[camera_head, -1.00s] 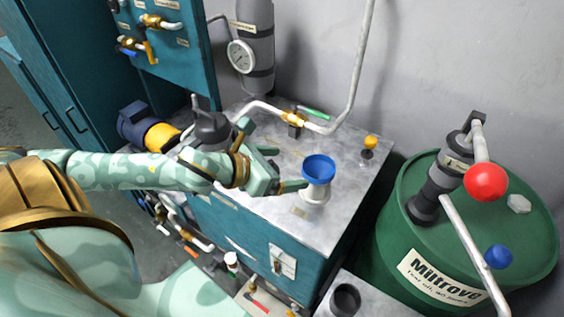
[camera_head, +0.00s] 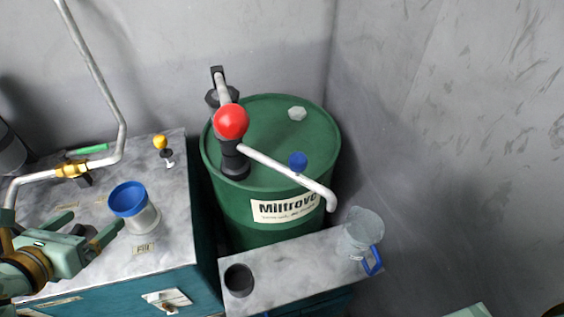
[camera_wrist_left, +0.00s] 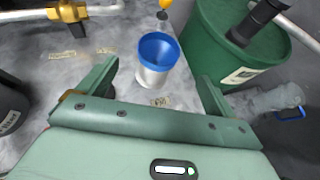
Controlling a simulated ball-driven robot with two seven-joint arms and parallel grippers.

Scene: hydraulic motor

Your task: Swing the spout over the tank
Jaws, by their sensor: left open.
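The spout (camera_head: 285,172) is a bare metal pipe with a blue knob (camera_head: 298,161). It runs from the black pump (camera_head: 234,160) on the green drum toward the lower right, its bent end past the drum's rim, near a clear jug. The tank (camera_head: 180,245) is the teal cabinet with a grey metal top. A blue-rimmed filler cup (camera_head: 130,199) stands on it by a "Fill" label. My left gripper (camera_head: 95,219) is open and empty over the tank top, left of the cup. In the left wrist view the cup (camera_wrist_left: 158,50) shows beyond the open fingers.
A red ball handle (camera_head: 231,121) tops the pump. The jug (camera_head: 361,233) with a blue handle and a dark round cup (camera_head: 239,280) are on a low grey bench (camera_head: 295,270). A pipe with a brass valve (camera_head: 73,170) runs along the tank's back.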

